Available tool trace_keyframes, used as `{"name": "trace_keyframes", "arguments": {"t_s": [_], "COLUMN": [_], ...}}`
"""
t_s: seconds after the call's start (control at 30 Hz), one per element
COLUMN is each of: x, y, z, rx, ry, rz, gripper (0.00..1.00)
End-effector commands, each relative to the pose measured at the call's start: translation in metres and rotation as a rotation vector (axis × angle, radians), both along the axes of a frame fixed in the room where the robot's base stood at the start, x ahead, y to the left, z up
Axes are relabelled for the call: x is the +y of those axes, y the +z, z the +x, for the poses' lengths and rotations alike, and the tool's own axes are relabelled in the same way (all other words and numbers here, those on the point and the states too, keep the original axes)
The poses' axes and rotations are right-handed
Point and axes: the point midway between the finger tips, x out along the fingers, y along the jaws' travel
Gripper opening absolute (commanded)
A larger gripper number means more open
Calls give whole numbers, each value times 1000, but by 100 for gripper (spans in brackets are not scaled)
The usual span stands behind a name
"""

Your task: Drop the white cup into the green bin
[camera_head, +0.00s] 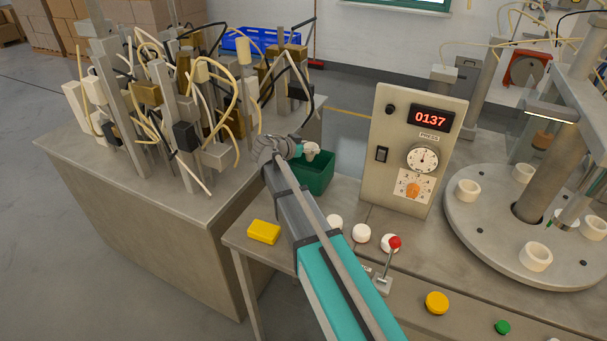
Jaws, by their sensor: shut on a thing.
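The white cup (312,150) is small and sits at the tip of my gripper (302,149). My gripper is shut on it, though the fingers are small and partly hidden by my wrist. The green bin (318,180) is an open box on the far side of my arm, left of the control panel. The cup appears above the bin's opening, near its back edge; the exact height cannot be told. My arm hides the left part of the bin.
A control panel (411,150) stands right of the bin. Several white cups sit on a round turntable (490,240). White rounded pieces (361,233), a yellow block (263,232) and a red-knobbed lever (390,258) are nearer. A wire-filled bench (120,195) stands left.

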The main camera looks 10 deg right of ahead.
Motion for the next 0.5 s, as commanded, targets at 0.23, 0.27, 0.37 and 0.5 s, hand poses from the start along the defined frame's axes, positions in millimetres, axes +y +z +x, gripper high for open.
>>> {"name": "trace_keyframes", "arguments": {"t_s": [0.23,0.27,0.37,0.5], "x": [-1,-1,-1,-1], "y": [0,0,0,0], "z": [0,0,0,0], "rx": [0,0,0,0], "ry": [-1,-1,-1,-1], "rz": [0,0,0,0], "gripper": [76,82,100,100]}}
